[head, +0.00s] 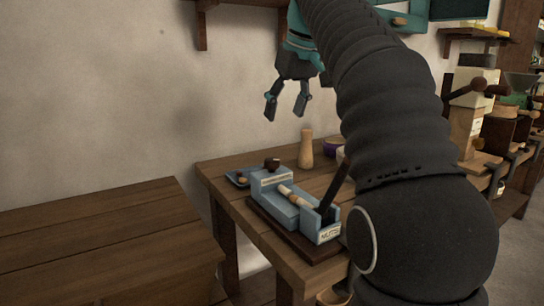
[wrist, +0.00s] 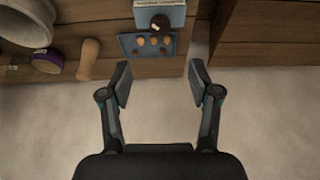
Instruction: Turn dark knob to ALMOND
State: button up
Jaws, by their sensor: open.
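The dark knob (head: 271,165) sits on top of the blue device (head: 300,214) at its back left end, above a pale label strip too small to read. In the wrist view the dark knob (wrist: 160,22) shows near the top, on the blue device (wrist: 146,12). A blue plate (wrist: 129,46) with several small brown pieces lies beside the device. My gripper (head: 286,104) is open and empty, high above the table near the wall. In the wrist view my gripper (wrist: 160,78) has its fingers spread, below the knob in the picture and not touching it.
A wooden pin-shaped object (head: 306,148) stands behind the device on the wooden table (head: 228,170). A dark lever (head: 335,186) rises at the device's front end, beside a label reading NUTS. Another wooden surface (head: 100,240) lies to the left, across a gap.

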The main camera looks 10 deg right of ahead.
aim_at(272, 160)
jog(key=x, duration=1.3)
jog(key=shift+f, duration=0.1)
jog(key=c, duration=1.1)
